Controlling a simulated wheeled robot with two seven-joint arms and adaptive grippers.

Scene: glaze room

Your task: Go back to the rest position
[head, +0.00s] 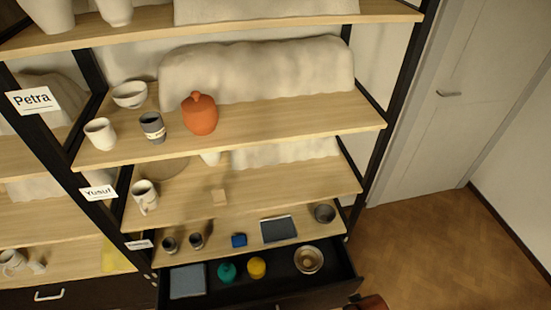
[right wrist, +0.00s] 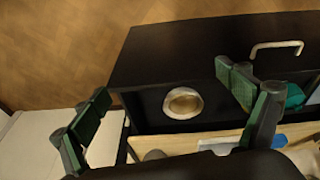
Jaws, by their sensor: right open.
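My right gripper (right wrist: 168,92) is open and empty in the right wrist view. Its two dark green-padded fingers are spread wide. The same bowl (head: 308,260) shows at the right of the open drawer (head: 345,287) in the head view. My left gripper is in neither view, and the right gripper does not show in the head view.
The drawer also holds a teal item (head: 227,272), a yellow item (head: 256,267) and a grey slab (head: 188,281). Above it, shelves carry an orange lidded jar (head: 200,114), cups and bowls. A closed door (head: 432,135) and bare wooden floor (head: 440,250) lie to the right.

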